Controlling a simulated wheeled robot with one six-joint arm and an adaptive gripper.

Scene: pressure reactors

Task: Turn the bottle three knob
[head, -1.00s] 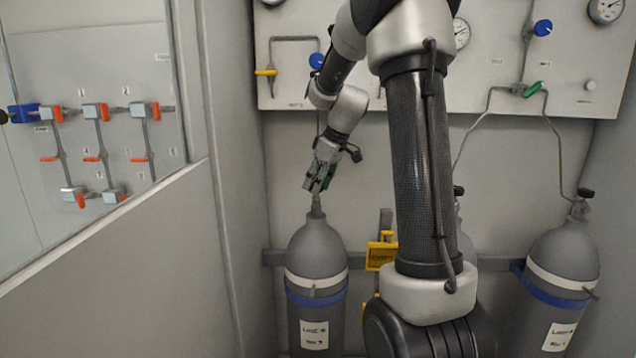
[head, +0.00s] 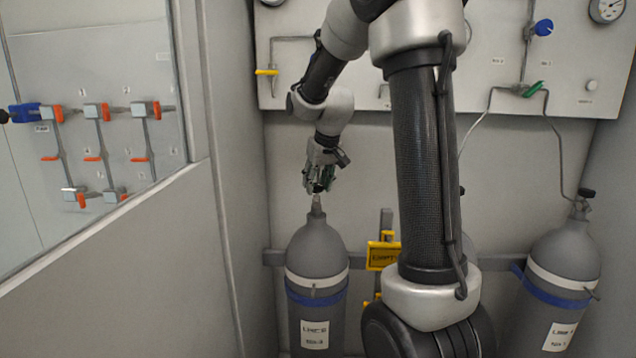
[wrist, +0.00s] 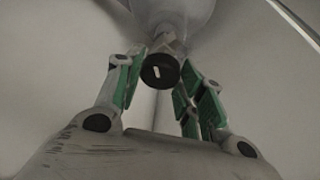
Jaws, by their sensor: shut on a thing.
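A grey gas bottle (head: 317,248) with a white band, a blue strap and a label stands upright left of centre in the head view. My gripper (head: 318,188) is at the top of this bottle, pointing down, and hides its knob there. In the wrist view the bottle's round black knob (wrist: 160,71) with a white mark lies between the two green-padded fingers. My gripper (wrist: 158,76) is shut on this knob. The small print on the bottle's label is hard to read.
Another bottle (head: 565,262) stands at the right, and a third is mostly hidden behind my arm. A yellow sign (head: 382,256) hangs beside the left bottle. A panel (head: 560,75) with gauges and valves is above. A wall with a window is at the left.

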